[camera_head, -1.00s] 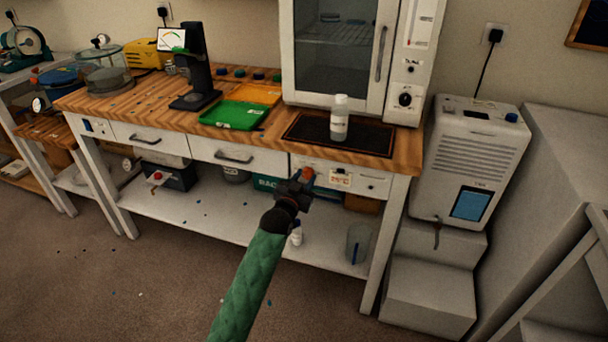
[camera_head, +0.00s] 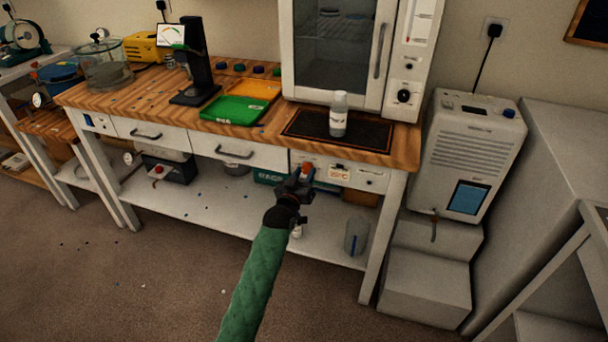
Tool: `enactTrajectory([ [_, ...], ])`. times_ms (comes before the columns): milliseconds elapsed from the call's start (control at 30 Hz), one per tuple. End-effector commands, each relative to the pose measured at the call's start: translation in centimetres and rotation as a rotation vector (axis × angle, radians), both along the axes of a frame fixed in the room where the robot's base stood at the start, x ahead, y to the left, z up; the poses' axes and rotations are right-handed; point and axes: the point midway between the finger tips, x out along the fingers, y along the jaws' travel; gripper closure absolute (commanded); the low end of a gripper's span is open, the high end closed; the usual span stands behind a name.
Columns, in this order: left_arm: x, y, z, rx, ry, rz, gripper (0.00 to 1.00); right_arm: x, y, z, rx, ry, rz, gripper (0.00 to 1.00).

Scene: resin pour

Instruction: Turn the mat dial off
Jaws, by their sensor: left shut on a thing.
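A black heating mat (camera_head: 365,141) lies on the bench top at its front right. A white-capped bottle (camera_head: 339,115) stands upright on the mat. On the bench front below the mat is a control panel (camera_head: 368,179) with a small display (camera_head: 339,172). My left gripper (camera_head: 303,178) is at the left part of this panel, shut on the mat dial, whose orange-red part (camera_head: 307,171) shows at the fingertips. The gripper hides most of the dial, so its pointer setting cannot be read. My right gripper is not in view.
A white oven (camera_head: 340,50) stands on the bench behind the mat. Green (camera_head: 233,110) and orange trays lie left of the mat. A lower shelf (camera_head: 220,200) holds a clear beaker (camera_head: 356,236). A white cooler-like unit (camera_head: 468,155) stands right of the bench.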

Motion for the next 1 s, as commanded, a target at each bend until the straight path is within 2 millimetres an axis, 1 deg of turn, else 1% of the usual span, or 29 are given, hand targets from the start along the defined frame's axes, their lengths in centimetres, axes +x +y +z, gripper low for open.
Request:
enactTrajectory([
  [167, 0.0, 0.0, -0.1, 0.000, 0.002, -0.001, 0.90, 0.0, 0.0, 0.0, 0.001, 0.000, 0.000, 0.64],
  [200, 0.0, 0.0, -0.1, 0.000, 0.002, -0.001, 0.61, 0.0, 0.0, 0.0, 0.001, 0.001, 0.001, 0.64],
  [267, 0.0, 0.0, -0.1, 0.001, 0.002, 0.000, 0.49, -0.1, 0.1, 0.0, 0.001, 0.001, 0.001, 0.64],
  [300, 0.0, 0.0, -0.1, 0.001, 0.002, 0.000, 0.45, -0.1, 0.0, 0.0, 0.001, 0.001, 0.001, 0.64],
  [567, 0.0, 0.0, -0.1, 0.000, 0.001, 0.000, 0.45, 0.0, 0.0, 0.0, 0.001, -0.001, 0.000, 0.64],
  [667, -0.5, 0.2, -0.2, 0.000, 0.001, 0.000, 0.45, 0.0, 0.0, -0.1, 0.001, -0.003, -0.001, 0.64],
  [767, -1.4, 0.5, -0.3, 0.000, 0.001, 0.000, 0.45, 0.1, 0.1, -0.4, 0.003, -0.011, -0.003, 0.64],
  [833, -2.5, 0.9, -0.4, 0.001, 0.002, 0.000, 0.45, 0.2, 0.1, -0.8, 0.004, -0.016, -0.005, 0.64],
  [1000, -4.9, 1.8, -0.6, 0.002, 0.001, 0.000, 0.45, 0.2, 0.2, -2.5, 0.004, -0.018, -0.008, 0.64],
])
